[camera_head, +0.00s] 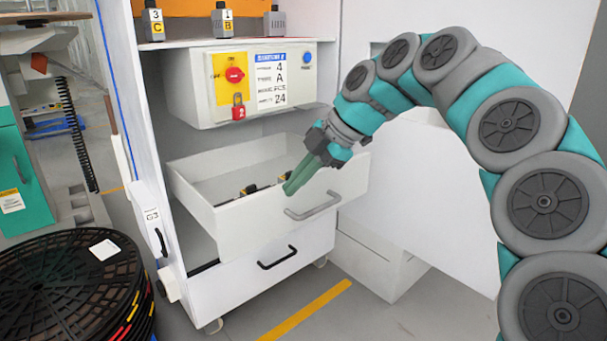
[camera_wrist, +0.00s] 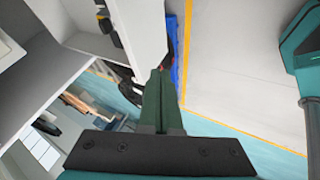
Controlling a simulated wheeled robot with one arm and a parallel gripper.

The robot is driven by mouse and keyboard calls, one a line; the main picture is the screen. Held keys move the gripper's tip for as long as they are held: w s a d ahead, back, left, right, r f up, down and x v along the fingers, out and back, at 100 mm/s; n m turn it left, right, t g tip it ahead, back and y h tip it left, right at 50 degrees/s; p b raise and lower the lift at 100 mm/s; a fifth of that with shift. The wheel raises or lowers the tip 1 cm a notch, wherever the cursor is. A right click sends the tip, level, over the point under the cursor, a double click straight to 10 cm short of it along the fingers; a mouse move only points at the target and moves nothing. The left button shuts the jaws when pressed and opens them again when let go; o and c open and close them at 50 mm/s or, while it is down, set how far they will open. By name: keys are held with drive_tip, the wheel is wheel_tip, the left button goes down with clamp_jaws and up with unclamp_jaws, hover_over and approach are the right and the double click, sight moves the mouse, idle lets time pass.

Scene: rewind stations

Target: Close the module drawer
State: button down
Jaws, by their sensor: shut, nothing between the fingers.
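The white module drawer (camera_head: 263,222) is pulled out of the white cabinet (camera_head: 153,112) in the head view. It has a grey bar handle (camera_head: 313,206) on its front, and small black and yellow modules lie inside. My gripper (camera_head: 290,188) is shut and empty, with its green fingers at the upper edge of the drawer front, left of the handle. I cannot tell whether they touch it. In the wrist view my gripper (camera_wrist: 156,78) points along a white panel, likely the drawer front (camera_wrist: 140,35), with dark modules (camera_wrist: 106,22) beside it.
A lower drawer (camera_head: 250,283) with a black handle looks shut. Above is a control box (camera_head: 250,85) with a red switch and a red padlock (camera_head: 238,107). Modules stand on the top shelf (camera_head: 215,42). Black reels (camera_head: 75,285) are stacked at the left. Floor in front is clear.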

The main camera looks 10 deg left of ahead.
sight(253, 210)
drive_tip(key=shift+w+a+f, duration=0.45)
drive_tip(key=shift+a+f, duration=0.35)
drive_tip(key=shift+a, duration=0.3)
drive_tip(key=shift+w+a+f, duration=0.45)
drive_tip(key=shift+a+f, duration=0.3)
drive_tip(key=shift+a, duration=0.3)
drive_tip(key=shift+w+a+f, duration=0.45)
drive_tip(key=shift+a+f, duration=0.35)
drive_tip(key=shift+a, duration=0.3)
